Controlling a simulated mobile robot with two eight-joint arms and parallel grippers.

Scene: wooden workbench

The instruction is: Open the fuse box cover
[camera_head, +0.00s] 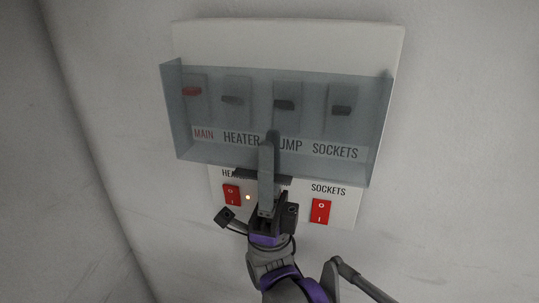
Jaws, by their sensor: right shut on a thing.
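The fuse box (290,42) is a pale panel on the wall. Its see-through grey cover (366,115) hangs over a row of switches and stands out from the panel, with side walls showing. Labels MAIN, HEATER, a partly hidden one and SOCKETS show through or below the switches. My right gripper (268,150) reaches up from below in front of the cover's middle. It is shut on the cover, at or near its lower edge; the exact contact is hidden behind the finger. My left gripper is not in view.
Below the cover are two red rocker switches, one at left (232,195) beside my gripper and one at right (321,211) under a SOCKETS label. A wall corner runs down the left side. The wall right of the box is clear.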

